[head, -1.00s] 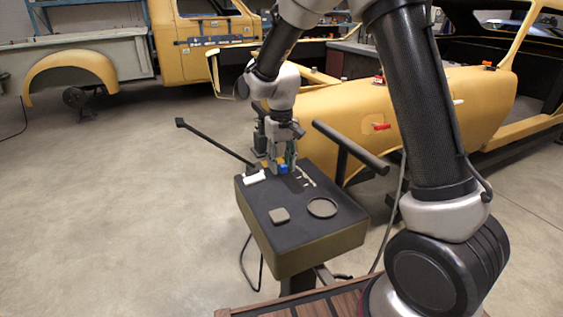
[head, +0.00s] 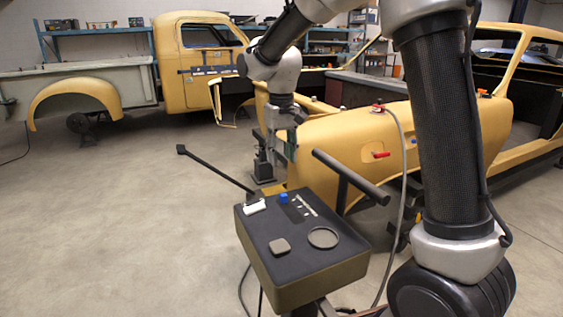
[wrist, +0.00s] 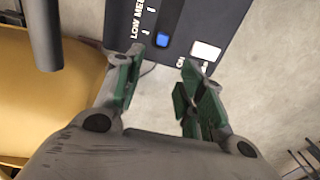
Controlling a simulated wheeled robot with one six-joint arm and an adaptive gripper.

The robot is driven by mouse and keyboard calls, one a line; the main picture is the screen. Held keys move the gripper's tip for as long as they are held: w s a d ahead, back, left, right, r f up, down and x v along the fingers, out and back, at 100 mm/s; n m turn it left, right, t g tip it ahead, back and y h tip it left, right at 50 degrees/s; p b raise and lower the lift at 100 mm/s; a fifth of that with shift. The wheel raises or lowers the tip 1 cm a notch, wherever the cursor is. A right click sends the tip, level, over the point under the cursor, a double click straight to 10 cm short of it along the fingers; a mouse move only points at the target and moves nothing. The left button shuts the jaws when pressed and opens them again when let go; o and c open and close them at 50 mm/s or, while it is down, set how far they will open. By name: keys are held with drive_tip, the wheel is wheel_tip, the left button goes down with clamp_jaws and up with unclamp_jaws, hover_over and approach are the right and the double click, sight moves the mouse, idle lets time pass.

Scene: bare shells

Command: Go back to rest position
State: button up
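My gripper (head: 281,152) hangs above and behind the far edge of the dark box-shaped stand (head: 262,232), clear of its top. In the wrist view my gripper (wrist: 158,75) has its two green-padded fingers apart with nothing between them.
On the stand are a white piece (head: 255,207), a grey square pad (head: 280,246) and a round dish (head: 323,237). A black bar (head: 345,177) rises at its right. A yellow car body (head: 350,140) stands behind. Open floor lies left.

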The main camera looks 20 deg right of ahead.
drive_tip(key=s+d+r+t, duration=0.1)
drive_tip(key=s+d+r, duration=0.1)
drive_tip(key=s+d, duration=0.3)
drive_tip(key=s+d+r+m+t, duration=0.1)
drive_tip(key=s+d, duration=0.5)
drive_tip(key=s, duration=0.8)
drive_tip(key=s+d+r+m+t, duration=0.1)
drive_tip(key=s+d+r+t, duration=0.1)
drive_tip(key=s+d, duration=0.4)
drive_tip(key=shift+s+d+r, duration=0.25)
drive_tip(key=shift+s+r, duration=0.5)
drive_tip(key=shift+s, duration=0.9)
